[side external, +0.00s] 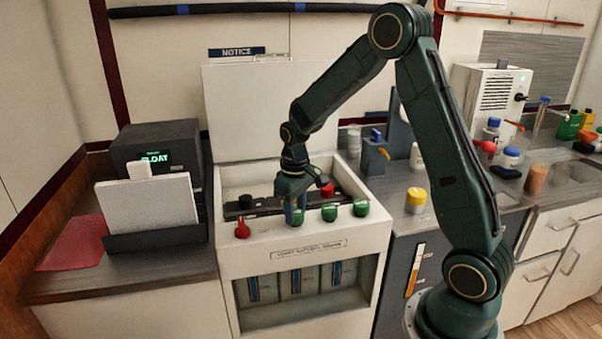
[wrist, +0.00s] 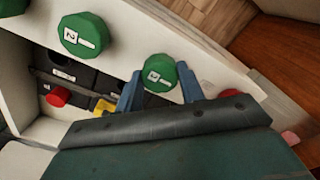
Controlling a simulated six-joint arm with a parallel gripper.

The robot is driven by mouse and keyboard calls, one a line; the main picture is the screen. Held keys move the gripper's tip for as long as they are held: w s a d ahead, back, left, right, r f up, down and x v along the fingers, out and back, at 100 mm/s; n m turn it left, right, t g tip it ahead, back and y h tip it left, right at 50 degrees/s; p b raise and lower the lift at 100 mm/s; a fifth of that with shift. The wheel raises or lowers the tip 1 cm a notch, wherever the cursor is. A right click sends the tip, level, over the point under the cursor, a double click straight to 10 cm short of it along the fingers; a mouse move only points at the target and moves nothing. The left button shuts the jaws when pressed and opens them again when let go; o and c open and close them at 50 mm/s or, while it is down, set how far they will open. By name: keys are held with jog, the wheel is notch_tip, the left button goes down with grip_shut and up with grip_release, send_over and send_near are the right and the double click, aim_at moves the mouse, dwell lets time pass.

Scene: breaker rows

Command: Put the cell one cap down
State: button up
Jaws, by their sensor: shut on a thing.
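My gripper (side external: 295,212) is at the white front ledge of the battery cabinet, at the leftmost green cap in the side view. In the wrist view its two blue fingers (wrist: 160,88) are shut on a green cap (wrist: 160,73) with a white label; I cannot read its number surely. Fingers partly hide this cap in the side view. Whether it touches the ledge, I cannot tell. Another green cap (wrist: 83,34), marked 2, sits on the ledge. In the side view two green caps, one in the middle (side external: 329,212) and one at the right (side external: 361,208), stand beside the gripper.
A red knob (side external: 242,229) is on the ledge's left end. Behind the ledge is an open recess with dark cells, a black knob (side external: 245,202) and a red terminal cap (side external: 327,190). A yellow piece (wrist: 103,107) shows there. A yellow-lidded jar (side external: 416,199) stands right.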

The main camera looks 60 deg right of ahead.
aim_at(296, 212)
jog(key=shift+f, duration=0.1)
jog(key=o, duration=0.9)
notch_tip(296, 212, up, 12)
jog(key=shift+r, duration=0.15)
dwell(0.5)
dwell(0.4)
